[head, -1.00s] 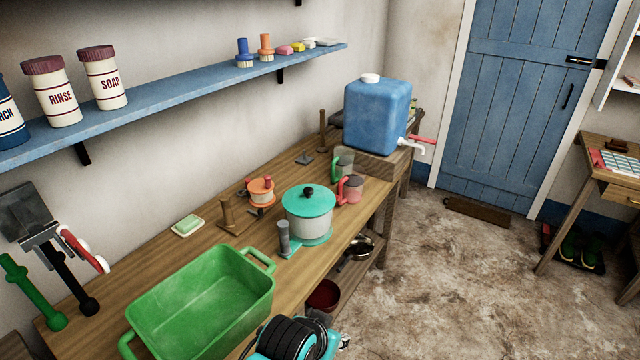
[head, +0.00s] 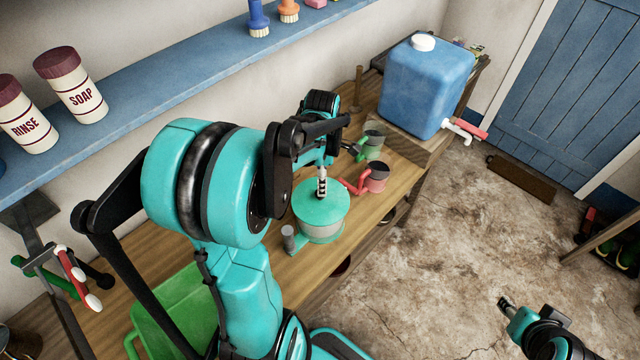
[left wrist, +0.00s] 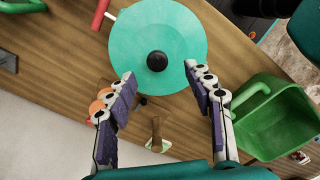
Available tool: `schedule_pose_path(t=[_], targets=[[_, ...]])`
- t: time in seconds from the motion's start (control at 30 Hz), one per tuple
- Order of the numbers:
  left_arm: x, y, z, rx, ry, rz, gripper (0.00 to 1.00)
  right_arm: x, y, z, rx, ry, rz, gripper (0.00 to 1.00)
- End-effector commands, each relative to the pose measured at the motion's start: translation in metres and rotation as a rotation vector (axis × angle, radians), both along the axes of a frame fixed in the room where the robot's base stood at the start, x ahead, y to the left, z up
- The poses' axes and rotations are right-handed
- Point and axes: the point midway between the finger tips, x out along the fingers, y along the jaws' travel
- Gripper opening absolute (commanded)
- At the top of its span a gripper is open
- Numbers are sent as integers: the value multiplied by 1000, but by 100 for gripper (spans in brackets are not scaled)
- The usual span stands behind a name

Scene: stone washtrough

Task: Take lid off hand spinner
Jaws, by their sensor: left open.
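The hand spinner (head: 322,232) stands on the wooden bench with its round teal lid (head: 334,211) on top. The left wrist view shows the lid (left wrist: 130,38) from above, with a black knob (left wrist: 157,61) at its centre. My left gripper (head: 322,190) is over the lid, open and empty. In the left wrist view its fingers (left wrist: 160,76) are spread wide, with the knob just beyond the gap between their tips. In the head view the gripper hides the knob. My right gripper (head: 506,303) is at the lower right over the floor, far from the spinner; its jaw state is unclear.
A red mug (head: 376,178) and a green-handled mug (head: 374,140) stand close behind the spinner. A blue water container (head: 425,85) is farther back. The green basin (left wrist: 275,120) stands beside the spinner. A blue shelf (head: 150,88) runs along the wall.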

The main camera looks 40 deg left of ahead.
Motion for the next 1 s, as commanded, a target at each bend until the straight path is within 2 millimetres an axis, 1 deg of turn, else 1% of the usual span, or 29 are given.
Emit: schedule_pose_path(t=[0.27,0.53,0.67,0.87,0.9,0.97,1.0], targets=[[1,3,-32,-2,4,19,52,0,0,-10,0,0,0,40],[2,6,-71,-1,3,17,52,0,0,-23,0,0,0,40],[1,6,-78,-1,3,16,52,0,0,-24,0,0,0,40],[1,6,-77,-1,3,16,52,0,0,-23,0,0,0,40],[1,6,-77,-1,3,16,42,0,0,-23,0,0,0,40],[1,6,-77,-1,3,16,26,0,0,-23,0,0,0,40],[1,6,-77,-1,3,16,16,0,0,-23,0,0,0,40]])
